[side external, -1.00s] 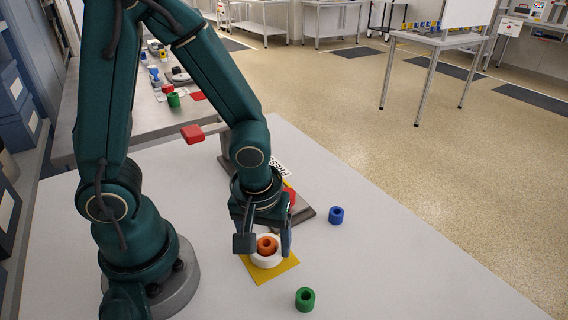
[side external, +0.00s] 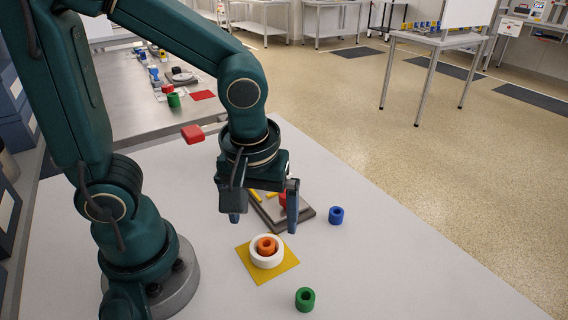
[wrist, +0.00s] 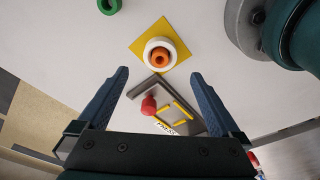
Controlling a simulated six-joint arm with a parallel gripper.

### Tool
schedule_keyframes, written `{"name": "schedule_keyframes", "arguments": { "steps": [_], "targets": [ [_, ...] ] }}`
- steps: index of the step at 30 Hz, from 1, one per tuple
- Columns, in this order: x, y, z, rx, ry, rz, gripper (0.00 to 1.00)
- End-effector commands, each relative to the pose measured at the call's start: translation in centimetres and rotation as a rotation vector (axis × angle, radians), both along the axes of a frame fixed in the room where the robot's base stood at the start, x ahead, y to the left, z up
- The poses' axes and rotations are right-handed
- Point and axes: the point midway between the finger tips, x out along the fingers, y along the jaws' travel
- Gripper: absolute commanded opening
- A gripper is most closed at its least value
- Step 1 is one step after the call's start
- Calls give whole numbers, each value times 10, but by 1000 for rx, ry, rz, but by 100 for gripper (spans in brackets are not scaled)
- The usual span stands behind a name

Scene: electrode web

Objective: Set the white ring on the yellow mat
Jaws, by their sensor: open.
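The white ring (side external: 257,259) lies flat on the yellow mat (side external: 284,268), near its middle. A small orange ring (side external: 267,242) sits within the white ring's opening. The wrist view also shows the white ring (wrist: 149,53), the orange ring (wrist: 159,59) and the yellow mat (wrist: 151,32). My gripper (side external: 263,224) is open and empty, raised above the table behind the white ring and apart from it. In the wrist view both fingers of my gripper (wrist: 160,73) are spread, with the ring beyond their tips.
A grey press-like fixture (side external: 305,213) with a red knob (wrist: 148,105) stands behind the mat, partly hidden by my gripper. A blue ring (side external: 336,215) lies right of it. A green ring (side external: 305,299) lies in front right of the mat. The table's right side is clear.

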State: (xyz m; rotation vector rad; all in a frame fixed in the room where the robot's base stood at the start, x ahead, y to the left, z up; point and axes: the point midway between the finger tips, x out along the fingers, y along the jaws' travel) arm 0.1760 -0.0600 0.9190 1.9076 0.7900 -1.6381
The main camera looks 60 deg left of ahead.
Motion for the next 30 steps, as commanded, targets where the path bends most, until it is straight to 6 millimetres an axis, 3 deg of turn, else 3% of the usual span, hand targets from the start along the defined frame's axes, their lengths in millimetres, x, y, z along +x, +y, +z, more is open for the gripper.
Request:
{"name": "schedule_keyframes", "arguments": {
  "steps": [6,14,24,30],
  "targets": [
    [-3,-4,31,-2,-4,-1,100],
    [-6,-2,46,-9,-18,-46,100],
    [-16,14,64,37,-236,-552,100],
    [-18,19,68,120,-315,-744,100]
  ]
}}
